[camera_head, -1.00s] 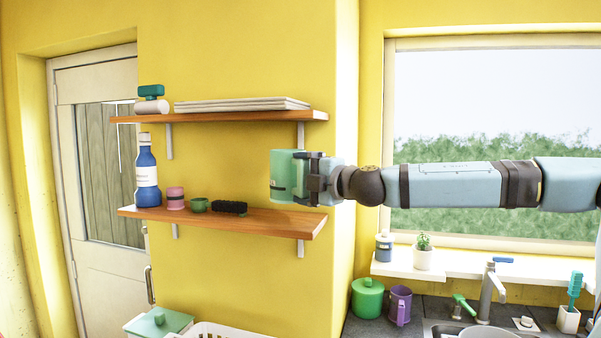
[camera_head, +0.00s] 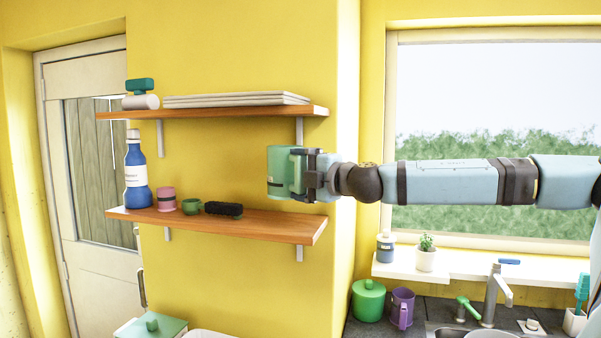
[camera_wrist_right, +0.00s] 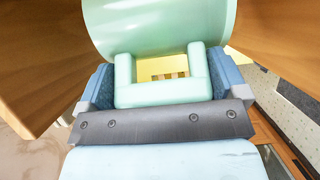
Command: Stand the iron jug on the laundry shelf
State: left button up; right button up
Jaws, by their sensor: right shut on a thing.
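The iron jug (camera_head: 280,172) is a pale green cylinder with a thin dark band and a squared side handle. My right gripper (camera_head: 311,174) reaches in from the right and is shut on the handle. The jug looks upright, just above the right end of the lower wooden laundry shelf (camera_head: 275,226) and below the upper board. A gap shows between its base and the shelf in the head view. In the right wrist view, the jug's handle (camera_wrist_right: 163,103) sits between the fingers, with its body beyond. My left gripper is not in view.
The upper shelf (camera_head: 215,113) holds folded cloths (camera_head: 235,100).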

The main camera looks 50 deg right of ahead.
jog(key=shift+f+b, duration=1.45)
jog(key=shift+f, duration=1.3)
jog(key=shift+f, duration=0.65)
